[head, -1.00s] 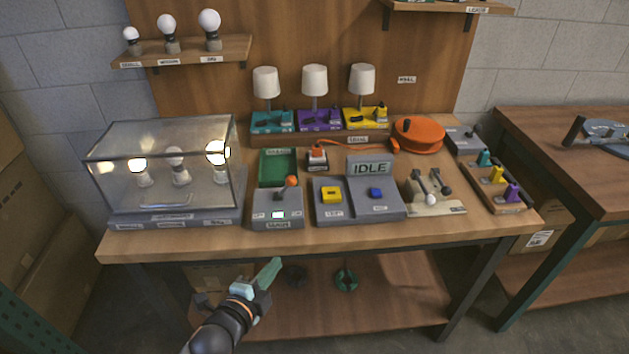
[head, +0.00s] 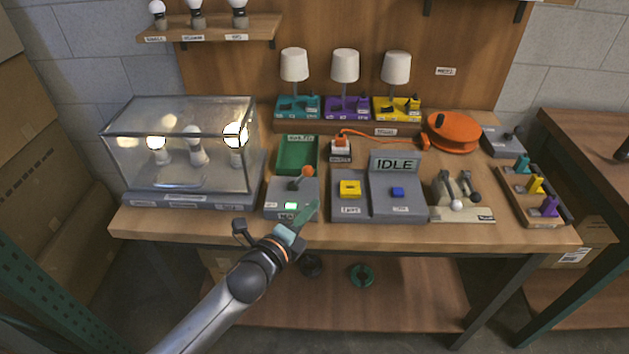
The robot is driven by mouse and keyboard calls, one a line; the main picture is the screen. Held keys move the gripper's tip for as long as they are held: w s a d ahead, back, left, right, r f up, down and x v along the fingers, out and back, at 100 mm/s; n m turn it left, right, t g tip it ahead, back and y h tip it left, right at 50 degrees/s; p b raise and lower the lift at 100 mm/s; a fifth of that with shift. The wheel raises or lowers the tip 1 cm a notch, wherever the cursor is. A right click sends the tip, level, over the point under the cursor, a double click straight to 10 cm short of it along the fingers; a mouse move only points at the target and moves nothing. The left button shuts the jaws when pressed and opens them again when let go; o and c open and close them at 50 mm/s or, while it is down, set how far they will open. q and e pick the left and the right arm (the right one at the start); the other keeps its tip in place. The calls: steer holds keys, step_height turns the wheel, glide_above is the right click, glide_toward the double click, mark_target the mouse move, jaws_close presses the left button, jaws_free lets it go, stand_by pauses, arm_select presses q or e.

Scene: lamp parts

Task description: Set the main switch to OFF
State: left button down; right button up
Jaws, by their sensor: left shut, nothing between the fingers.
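The grey box (head: 276,211) at the table's front has a lever with an orange knob (head: 308,172) and a small lit green indicator (head: 291,206). I take it for the main switch; its front label is too small and partly covered to read. The lever leans up and to the right. My left gripper (head: 312,207) is shut and empty, over the right front corner of the box in the picture, below the knob and apart from it. Whether it touches the box, I cannot tell. My right gripper is out of view.
Left of the box stands a glass case (head: 180,130) with two glowing bulbs and one unlit. A grey console (head: 378,212) with yellow and blue buttons and an IDLE display stands close on the right. Behind are a green tray (head: 297,155) and an orange switch (head: 341,146).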

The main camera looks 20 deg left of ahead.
mark_target(301, 178)
arm_select(q)
steer(key=x, duration=1)
steer(key=shift+r, duration=0.1)
steer(key=a, duration=0.1)
steer(key=a+r+p, duration=0.1)
steer(key=shift+s+a, duration=0.35)
steer(key=shift+s, duration=0.05)
steer(key=shift+s+a, duration=0.1)
steer(key=shift+a, duration=0.5)
